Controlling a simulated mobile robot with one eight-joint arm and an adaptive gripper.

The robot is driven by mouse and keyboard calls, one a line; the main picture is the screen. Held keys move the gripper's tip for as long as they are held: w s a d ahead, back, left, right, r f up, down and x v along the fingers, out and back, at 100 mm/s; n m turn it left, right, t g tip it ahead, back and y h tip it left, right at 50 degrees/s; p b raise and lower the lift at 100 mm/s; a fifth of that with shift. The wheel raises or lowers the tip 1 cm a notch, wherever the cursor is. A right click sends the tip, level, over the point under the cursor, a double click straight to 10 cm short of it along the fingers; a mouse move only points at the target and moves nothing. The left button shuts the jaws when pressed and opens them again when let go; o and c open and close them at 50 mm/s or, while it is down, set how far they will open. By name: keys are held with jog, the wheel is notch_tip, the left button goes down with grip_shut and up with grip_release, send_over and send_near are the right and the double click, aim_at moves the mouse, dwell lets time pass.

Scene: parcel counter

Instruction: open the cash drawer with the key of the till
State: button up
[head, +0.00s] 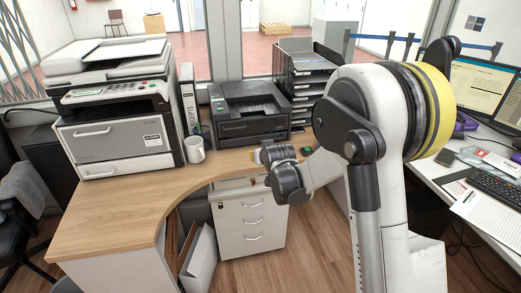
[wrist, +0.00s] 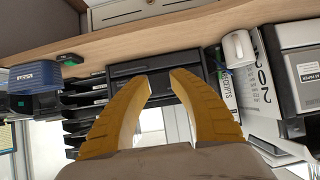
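My gripper (head: 258,156) is over the wooden counter's inner edge, in front of the black printer; in the wrist view its two tan fingers (wrist: 160,76) are apart with nothing between them. A flat pale drawer front (head: 236,183), probably the cash drawer, sits under the countertop, partly hidden by my gripper. Part of a pale unit (wrist: 140,14) shows beyond the counter edge in the wrist view. A small dark thing with a green mark (head: 221,205) is at the white pedestal's upper left. Another small dark, green-topped thing (wrist: 68,59) lies on the counter. I cannot make out a key.
A white mug (head: 194,149), a receipts binder (head: 189,108) and a large copier (head: 115,120) stand left. The black printer (head: 250,112) and paper trays (head: 303,75) stand behind. The white drawer pedestal (head: 250,225) is below. The counter's front left is clear.

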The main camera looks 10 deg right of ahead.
jog(key=shift+s+r, duration=0.65)
jog(key=shift+r, duration=0.35)
